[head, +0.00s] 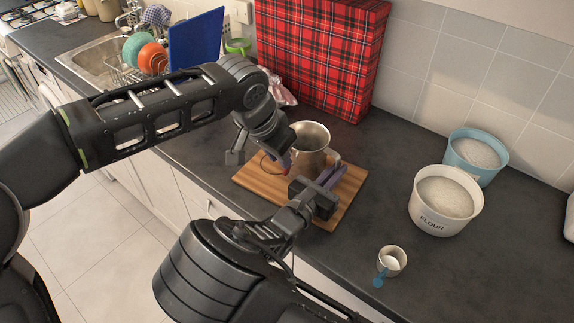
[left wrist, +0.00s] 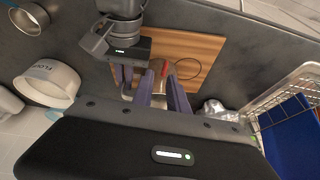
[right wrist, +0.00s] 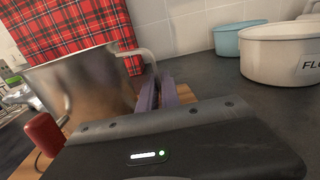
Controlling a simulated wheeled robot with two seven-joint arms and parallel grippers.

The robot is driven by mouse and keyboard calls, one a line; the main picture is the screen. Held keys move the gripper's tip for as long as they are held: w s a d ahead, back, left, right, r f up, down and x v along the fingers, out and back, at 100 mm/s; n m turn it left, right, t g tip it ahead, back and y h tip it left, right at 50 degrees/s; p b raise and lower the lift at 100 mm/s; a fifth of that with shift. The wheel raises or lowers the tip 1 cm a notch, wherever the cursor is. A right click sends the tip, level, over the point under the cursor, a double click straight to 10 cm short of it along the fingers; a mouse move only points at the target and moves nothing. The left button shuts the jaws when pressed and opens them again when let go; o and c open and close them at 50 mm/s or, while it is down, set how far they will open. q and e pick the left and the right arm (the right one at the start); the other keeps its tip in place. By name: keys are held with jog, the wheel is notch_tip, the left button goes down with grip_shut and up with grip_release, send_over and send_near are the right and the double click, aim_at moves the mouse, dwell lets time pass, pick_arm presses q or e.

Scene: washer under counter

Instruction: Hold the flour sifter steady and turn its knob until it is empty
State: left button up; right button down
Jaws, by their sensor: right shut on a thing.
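The metal flour sifter (head: 312,142) stands upright on a wooden board (head: 345,195). Its red knob (right wrist: 44,134) sits on a wire crank at its side, and it also shows in the left wrist view (left wrist: 165,68). My right gripper (head: 326,182) is shut on the sifter's handle (right wrist: 147,62), on the side away from the knob. My left gripper (left wrist: 160,88) is open close to the knob, its purple fingers apart with the knob showing ahead between them. In the head view, my left arm partly covers the knob. The inside of the sifter is not clear.
A white flour tub (head: 446,203) and a blue tub (head: 478,155) stand to the right, with a small metal cup (head: 391,261) in front. A red plaid box (head: 318,55) stands behind the board. A dish rack (head: 125,70) is at the left. The counter between board and tubs is clear.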

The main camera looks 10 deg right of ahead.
pick_arm(q)
notch_tip(320, 180, up, 3)
jog(key=shift+s+d+t+y, duration=0.1)
jog(key=shift+d+t+y, duration=0.05)
jog(key=shift+t+y, duration=0.35)
jog(key=x, duration=1.2)
jog(key=shift+c, duration=0.5)
grip_shut()
